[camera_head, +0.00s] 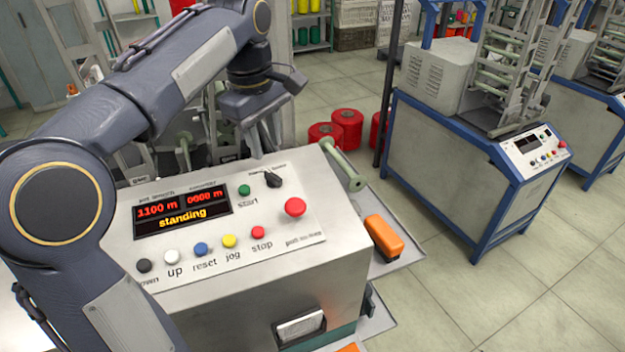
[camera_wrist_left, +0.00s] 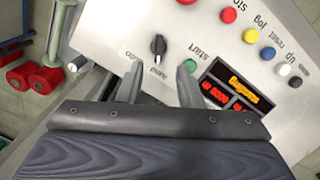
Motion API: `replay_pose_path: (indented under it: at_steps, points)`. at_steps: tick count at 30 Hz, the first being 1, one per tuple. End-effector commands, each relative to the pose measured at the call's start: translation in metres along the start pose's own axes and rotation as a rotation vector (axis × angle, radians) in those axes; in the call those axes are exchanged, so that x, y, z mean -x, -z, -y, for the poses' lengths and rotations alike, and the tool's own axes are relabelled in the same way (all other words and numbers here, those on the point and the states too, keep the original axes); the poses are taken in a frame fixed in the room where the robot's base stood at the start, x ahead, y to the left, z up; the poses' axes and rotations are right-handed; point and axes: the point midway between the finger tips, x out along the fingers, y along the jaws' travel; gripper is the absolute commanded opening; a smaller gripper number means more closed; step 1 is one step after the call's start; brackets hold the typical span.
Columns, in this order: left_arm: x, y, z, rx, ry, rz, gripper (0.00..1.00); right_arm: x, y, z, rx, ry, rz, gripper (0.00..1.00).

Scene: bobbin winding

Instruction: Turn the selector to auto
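The selector (camera_head: 273,180) is a black knob near the upper right of the machine's sloped control panel (camera_head: 310,240), beside the green start button (camera_head: 244,190). In the left wrist view the selector (camera_wrist_left: 158,46) shows a pale mark on its handle, with small labels beside it; which setting it points to is not clear. My left gripper (camera_head: 262,148) is over the panel's upper edge, behind the selector. In the left wrist view my left gripper (camera_wrist_left: 159,84) has its two fingers apart with nothing between them; the knob lies just beyond the fingertips. My right gripper is not in view.
A red stop knob (camera_head: 295,207) and a row of coloured buttons, including a yellow one (camera_head: 229,241), are on the same panel. The display (camera_head: 182,212) reads "standing". An orange block (camera_head: 383,238) is at the machine's right side. Red spools (camera_head: 347,128) stand behind.

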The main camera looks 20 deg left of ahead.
Motion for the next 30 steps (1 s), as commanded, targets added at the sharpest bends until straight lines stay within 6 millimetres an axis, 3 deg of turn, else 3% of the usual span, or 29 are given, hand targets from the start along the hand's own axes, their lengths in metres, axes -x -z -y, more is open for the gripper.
replay_pose_path:
  at_steps: [5, 16, 27, 30]
  points:
    - [-0.015, 0.001, -0.002, 0.019, 0.007, -0.007, 0.33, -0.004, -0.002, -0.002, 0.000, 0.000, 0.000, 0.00]
    - [-0.069, 0.001, -0.001, 0.016, 0.005, -0.005, 0.33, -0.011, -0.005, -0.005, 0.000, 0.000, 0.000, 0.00]
    - [-0.077, 0.001, -0.001, 0.015, 0.003, -0.006, 0.33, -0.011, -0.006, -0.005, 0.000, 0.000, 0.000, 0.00]
    - [-0.077, 0.001, -0.001, 0.015, 0.003, -0.005, 0.22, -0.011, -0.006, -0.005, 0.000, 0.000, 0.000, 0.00]
